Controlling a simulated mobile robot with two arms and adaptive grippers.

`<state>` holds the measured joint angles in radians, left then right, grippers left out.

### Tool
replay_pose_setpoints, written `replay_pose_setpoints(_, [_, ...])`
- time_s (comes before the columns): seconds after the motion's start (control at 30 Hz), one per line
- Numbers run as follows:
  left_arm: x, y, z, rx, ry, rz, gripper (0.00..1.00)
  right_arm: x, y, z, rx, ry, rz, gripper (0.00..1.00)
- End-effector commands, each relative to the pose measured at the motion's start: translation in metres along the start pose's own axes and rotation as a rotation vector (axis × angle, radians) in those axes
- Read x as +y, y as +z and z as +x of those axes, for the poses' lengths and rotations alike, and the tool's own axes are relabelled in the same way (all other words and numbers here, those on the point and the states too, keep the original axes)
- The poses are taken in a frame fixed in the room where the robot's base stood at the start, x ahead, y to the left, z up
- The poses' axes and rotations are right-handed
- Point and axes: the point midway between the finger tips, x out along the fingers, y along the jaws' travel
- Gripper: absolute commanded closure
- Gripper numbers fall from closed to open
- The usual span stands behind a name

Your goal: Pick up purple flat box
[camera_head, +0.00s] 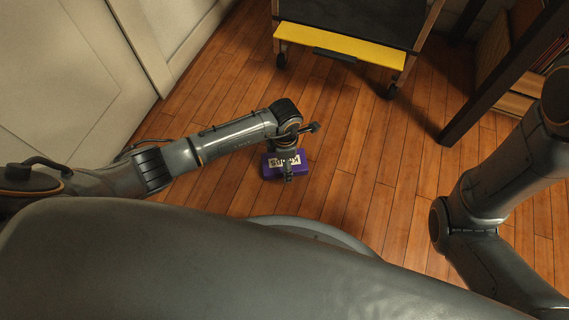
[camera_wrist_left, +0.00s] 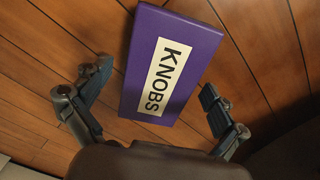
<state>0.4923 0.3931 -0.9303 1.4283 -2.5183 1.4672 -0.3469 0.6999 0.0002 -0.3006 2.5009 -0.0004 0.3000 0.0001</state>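The purple flat box (camera_head: 272,172) lies on the wooden floor in front of my base, with a white label on its top. In the left wrist view the purple box (camera_wrist_left: 205,40) shows its label reading KNOBS. My left gripper (camera_head: 287,178) is over the box in the head view, hiding part of it. In the left wrist view my left gripper (camera_wrist_left: 155,82) is open, one finger on each side of the box, with gaps between the fingers and its sides. I cannot tell how high the fingers are above the floor. My right gripper is out of view.
A wheeled cart with a yellow edge (camera_head: 340,44) stands at the top. A dark table or shelf leg (camera_head: 470,100) and shelves with boxes (camera_head: 500,98) are at the right. Pale cabinet doors (camera_head: 60,75) are at the left. The wooden floor (camera_head: 350,150) around the box is clear.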

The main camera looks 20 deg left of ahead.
Motion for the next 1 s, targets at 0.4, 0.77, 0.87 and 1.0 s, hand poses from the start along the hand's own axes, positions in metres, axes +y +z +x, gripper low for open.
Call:
replay_pose_setpoints(0.4, [0.000, 0.000, 0.000, 0.000, 0.000, 0.000, 0.65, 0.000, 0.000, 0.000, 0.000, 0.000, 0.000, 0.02])
replay_pose_setpoints(0.77, [0.001, 0.000, -0.017, -0.002, 0.002, 0.000, 0.65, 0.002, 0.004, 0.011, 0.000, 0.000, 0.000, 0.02])
replay_pose_setpoints(0.87, [0.002, 0.000, -0.033, -0.002, 0.003, 0.000, 0.65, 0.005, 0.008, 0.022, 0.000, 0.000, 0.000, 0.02])
replay_pose_setpoints(1.0, [-0.012, 0.009, -0.057, -0.002, 0.000, 0.004, 0.65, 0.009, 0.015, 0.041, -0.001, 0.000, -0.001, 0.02])
